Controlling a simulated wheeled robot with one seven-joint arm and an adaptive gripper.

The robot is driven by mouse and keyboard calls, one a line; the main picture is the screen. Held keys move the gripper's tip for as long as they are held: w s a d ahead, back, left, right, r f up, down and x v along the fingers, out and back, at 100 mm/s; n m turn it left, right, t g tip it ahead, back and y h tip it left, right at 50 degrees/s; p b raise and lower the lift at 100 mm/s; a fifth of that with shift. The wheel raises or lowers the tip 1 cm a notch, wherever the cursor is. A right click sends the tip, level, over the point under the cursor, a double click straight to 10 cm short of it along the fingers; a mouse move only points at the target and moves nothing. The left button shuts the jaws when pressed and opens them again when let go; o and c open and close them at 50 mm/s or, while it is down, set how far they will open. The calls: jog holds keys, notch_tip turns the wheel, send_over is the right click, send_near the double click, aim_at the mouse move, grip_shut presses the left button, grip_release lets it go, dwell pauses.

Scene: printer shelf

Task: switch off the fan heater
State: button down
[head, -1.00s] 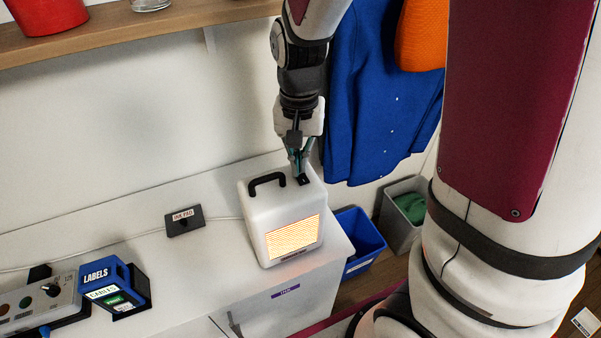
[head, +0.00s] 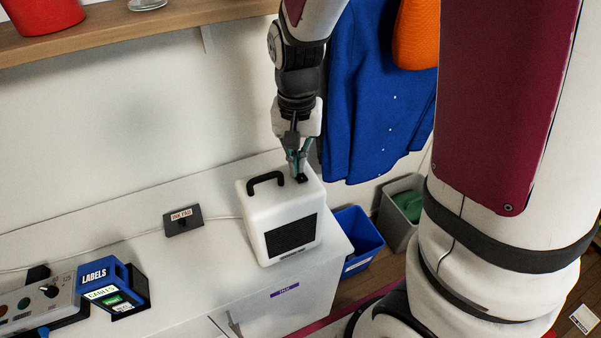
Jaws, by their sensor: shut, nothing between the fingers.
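The fan heater (head: 262,222) is a white box with a black carry handle (head: 266,180) on top. It stands upright near the right end of the white counter. Its front grille (head: 291,236) is dark. A small black switch (head: 301,178) sits on its top, right of the handle. My gripper (head: 298,171) points down at the switch, shut and empty, with its fingertips at or very near it. The fingertips partly cover the switch, so I cannot tell its exact position or whether they touch it.
A blue coat (head: 375,95) hangs behind. A wooden shelf (head: 150,30) runs above.

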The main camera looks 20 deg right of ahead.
jog(key=shift+r+p, duration=1.8)
jog(key=shift+r, duration=1.45)
jog(key=s+r+n+t, duration=0.5)
jog(key=s+r, duration=1)
jog(key=s, duration=0.3)
jog(key=shift+r+n+t, duration=0.3)
jog(key=shift+r+n, duration=0.05)
jog(key=shift+n, duration=0.15)
